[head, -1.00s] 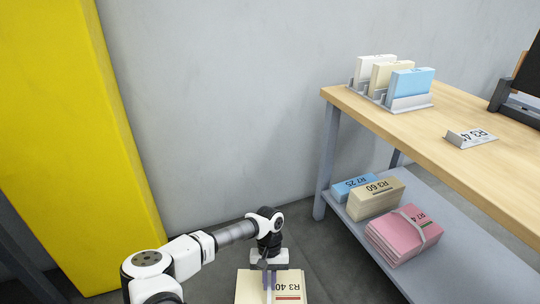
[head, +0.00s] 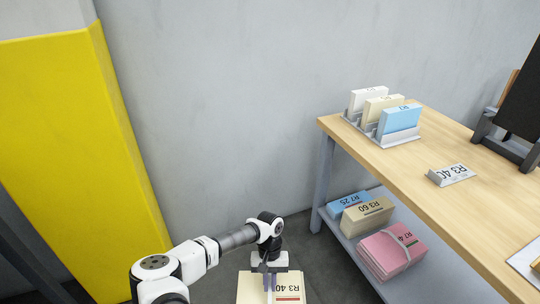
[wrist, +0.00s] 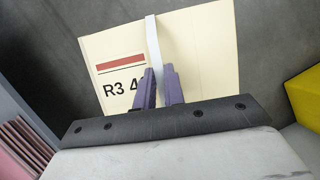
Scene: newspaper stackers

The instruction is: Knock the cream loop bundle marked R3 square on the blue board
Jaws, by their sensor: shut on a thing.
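The cream loop bundle marked R3 40 (head: 252,289) hangs from my gripper (head: 270,279) at the bottom of the head view. In the wrist view the cream bundle (wrist: 208,55) fills the upper middle, with a red bar above its R3 mark and a pale loop strap (wrist: 153,50) round it. My gripper's purple fingers (wrist: 160,88) are shut on the strap, in front of the bundle's face. The last part of the mark is hidden behind the fingers. I cannot make out a blue board in any view.
A yellow block (head: 80,160) stands left; grey floor lies between.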

